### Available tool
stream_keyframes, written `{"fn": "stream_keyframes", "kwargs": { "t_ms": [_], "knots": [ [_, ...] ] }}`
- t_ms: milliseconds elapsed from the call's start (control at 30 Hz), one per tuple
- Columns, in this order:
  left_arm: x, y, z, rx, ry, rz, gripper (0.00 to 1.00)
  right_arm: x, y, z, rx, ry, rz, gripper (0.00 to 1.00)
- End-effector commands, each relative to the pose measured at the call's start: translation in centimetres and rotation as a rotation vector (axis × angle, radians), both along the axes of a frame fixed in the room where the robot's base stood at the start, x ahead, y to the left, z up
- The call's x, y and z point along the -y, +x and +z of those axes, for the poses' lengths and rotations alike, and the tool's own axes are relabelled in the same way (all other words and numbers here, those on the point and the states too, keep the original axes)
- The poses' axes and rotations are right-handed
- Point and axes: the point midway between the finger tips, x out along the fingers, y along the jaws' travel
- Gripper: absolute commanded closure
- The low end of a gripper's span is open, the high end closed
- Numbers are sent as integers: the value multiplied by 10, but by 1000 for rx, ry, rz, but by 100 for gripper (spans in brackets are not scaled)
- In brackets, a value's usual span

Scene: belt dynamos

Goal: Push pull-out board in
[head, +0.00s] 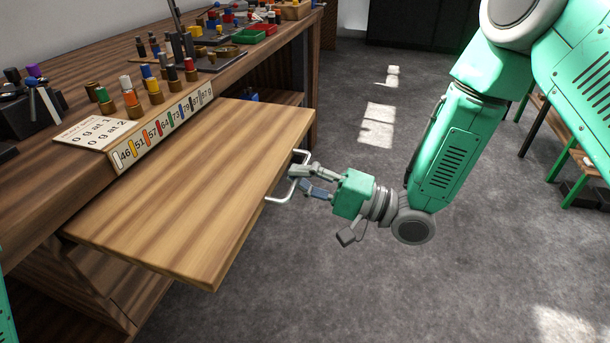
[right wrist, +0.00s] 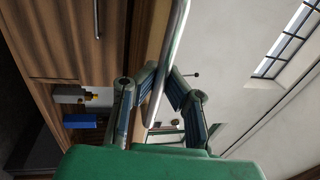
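The pull-out board (head: 190,190) is a light wooden panel that sticks out from under the workbench top. A metal bar handle (head: 277,199) is fixed to its right-hand edge. My right gripper (head: 296,177) is at this handle, its fingers on either side of the bar. In the right wrist view the fingers close in on the handle (right wrist: 174,40), which runs between their tips (right wrist: 163,78); the exact contact is partly hidden. My left gripper is out of view; only a bit of green arm shows at the left edge.
The workbench (head: 100,45) carries a numbered strip (head: 165,130), a paper card (head: 92,132), several coloured-top pegs and small bins. Drawers (head: 90,285) lie below the board. The grey floor (head: 330,270) right of the board is clear.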

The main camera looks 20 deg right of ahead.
Motion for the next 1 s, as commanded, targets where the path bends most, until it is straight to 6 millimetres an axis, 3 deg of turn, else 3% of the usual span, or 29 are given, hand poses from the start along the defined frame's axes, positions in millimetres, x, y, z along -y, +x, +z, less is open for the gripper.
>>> {"fn": "stream_keyframes", "kwargs": {
  "t_ms": [267,433,500,533,867,1000],
  "knots": [
    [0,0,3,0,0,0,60,-60,37,-2,-2,-6,6,100],
    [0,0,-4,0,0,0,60,-114,65,-4,-3,-3,8,100],
    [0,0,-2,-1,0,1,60,-106,63,-3,-7,-4,5,74],
    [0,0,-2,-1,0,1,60,-105,62,-3,-6,-5,5,69],
    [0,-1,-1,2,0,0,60,-104,62,-1,-2,-4,3,69],
    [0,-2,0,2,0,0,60,-91,55,-3,-2,-2,0,69]
  ]
}}
